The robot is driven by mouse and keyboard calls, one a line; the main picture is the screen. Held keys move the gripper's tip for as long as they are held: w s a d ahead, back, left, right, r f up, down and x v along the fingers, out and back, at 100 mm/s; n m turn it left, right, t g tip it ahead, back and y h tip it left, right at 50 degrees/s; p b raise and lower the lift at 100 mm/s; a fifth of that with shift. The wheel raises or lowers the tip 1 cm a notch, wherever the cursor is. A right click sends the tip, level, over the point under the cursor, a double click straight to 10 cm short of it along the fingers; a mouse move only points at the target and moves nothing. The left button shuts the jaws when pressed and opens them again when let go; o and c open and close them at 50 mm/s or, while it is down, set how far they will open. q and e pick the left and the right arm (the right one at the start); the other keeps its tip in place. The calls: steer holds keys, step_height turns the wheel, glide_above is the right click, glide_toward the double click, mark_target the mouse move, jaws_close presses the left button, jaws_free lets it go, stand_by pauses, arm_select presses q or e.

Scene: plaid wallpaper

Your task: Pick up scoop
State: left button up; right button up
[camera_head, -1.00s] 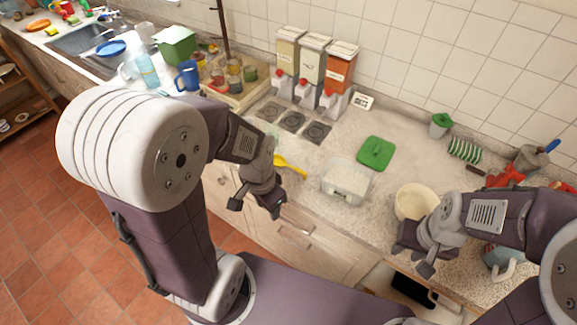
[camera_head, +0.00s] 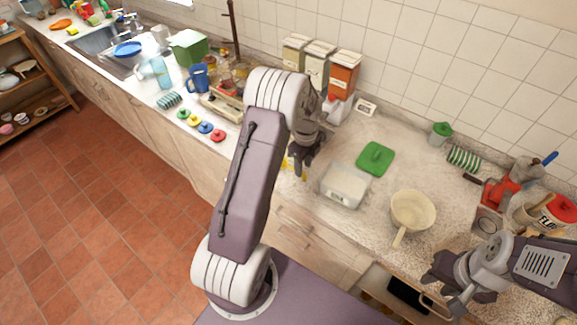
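A yellow spoon-like tool (camera_head: 285,163), apparently the scoop, lies on the counter near its front edge. Only small yellow bits show, because my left gripper (camera_head: 302,166) is in front of it. The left gripper points down right over or at the yellow tool. I cannot tell whether its fingers are apart or closed, or whether they touch the tool. My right gripper (camera_head: 443,293) is open and empty at the lower right, by the counter's front edge.
A clear container (camera_head: 343,187), a green lid (camera_head: 375,159) and a cream pan (camera_head: 412,211) with its handle toward the front stand to the right. Dispensers (camera_head: 318,64) stand behind along the wall. An open drawer (camera_head: 378,285) juts out below the counter.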

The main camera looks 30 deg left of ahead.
mark_target(289, 168)
arm_select(q)
steer(key=shift+w+d+f, duration=0.1)
steer(key=shift+f, duration=0.05)
steer(key=f, duration=0.1)
steer(key=f+p, duration=0.1)
steer(key=f, duration=0.2)
steer(key=shift+a+f+p, duration=0.3)
steer(key=shift+a+f, duration=0.1)
steer(key=shift+w+f, duration=0.1)
steer(key=shift+f, duration=0.05)
steer(key=shift+d, duration=0.15)
steer(key=shift+c, duration=0.6)
jaws_close()
